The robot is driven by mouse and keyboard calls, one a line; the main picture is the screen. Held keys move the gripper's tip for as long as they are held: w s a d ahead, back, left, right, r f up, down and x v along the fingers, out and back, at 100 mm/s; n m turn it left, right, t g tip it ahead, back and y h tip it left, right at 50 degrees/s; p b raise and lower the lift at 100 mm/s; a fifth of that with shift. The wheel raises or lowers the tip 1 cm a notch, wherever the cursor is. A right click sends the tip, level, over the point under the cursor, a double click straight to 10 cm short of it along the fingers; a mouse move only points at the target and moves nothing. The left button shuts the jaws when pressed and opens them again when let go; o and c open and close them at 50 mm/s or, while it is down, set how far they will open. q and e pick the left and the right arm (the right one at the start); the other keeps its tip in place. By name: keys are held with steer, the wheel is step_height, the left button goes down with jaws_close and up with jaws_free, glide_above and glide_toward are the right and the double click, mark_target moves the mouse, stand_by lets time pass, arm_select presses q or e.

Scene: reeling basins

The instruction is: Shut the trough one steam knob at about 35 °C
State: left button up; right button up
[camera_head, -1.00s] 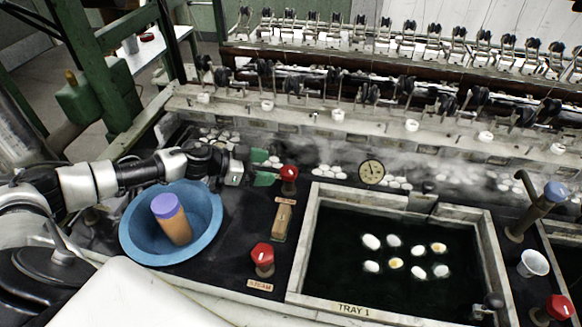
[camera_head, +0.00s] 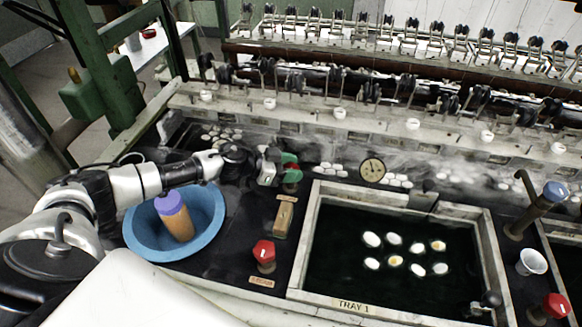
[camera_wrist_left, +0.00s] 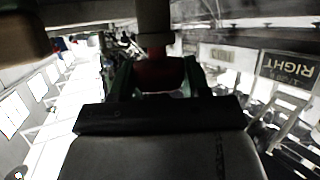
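A red knob (camera_head: 292,177) stands behind the left rear corner of the trough marked TRAY 1 (camera_head: 352,305). My left gripper (camera_head: 290,173) is at this knob, its green fingers on either side of it. In the left wrist view, a dark red shape (camera_wrist_left: 158,76) sits between the two fingers (camera_wrist_left: 160,80); firm contact is not visible. A second red knob (camera_head: 264,252) stands at the trough's front left, with a small label (camera_head: 262,282) before it. A round dial (camera_head: 372,170) is behind the trough; its reading is too small to tell. My right gripper is out of view.
A blue basin (camera_head: 142,236) holding a purple-topped tan cylinder (camera_head: 177,219) lies below my left arm. A wooden block (camera_head: 284,216) lies between the knobs. White and yellowish cocoons (camera_head: 395,262) float in the trough. A white cup (camera_head: 531,263) and another red knob (camera_head: 557,307) are at right.

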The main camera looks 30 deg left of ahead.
arm_select(q)
steer(key=c, duration=0.3)
steer(key=shift+w+m+g+h, duration=0.1)
steer(key=shift+m+g+h, duration=0.6)
steer(key=shift+m+g, duration=0.25)
steer(key=shift+f+m+g+h+b, duration=0.1)
steer(key=shift+m+g+h+b, duration=0.4)
steer(key=shift+m+g, duration=0.3)
steer(key=m+g+b, duration=0.2)
steer(key=m+g, duration=0.1)
steer(key=shift+g+h+b, duration=0.25)
steer(key=shift+h+b, duration=0.05)
steer(key=shift+h, duration=0.1)
steer(key=shift+m+g+b, duration=0.9)
steer(key=shift+m+g, duration=0.05)
steer(key=shift+g, duration=0.05)
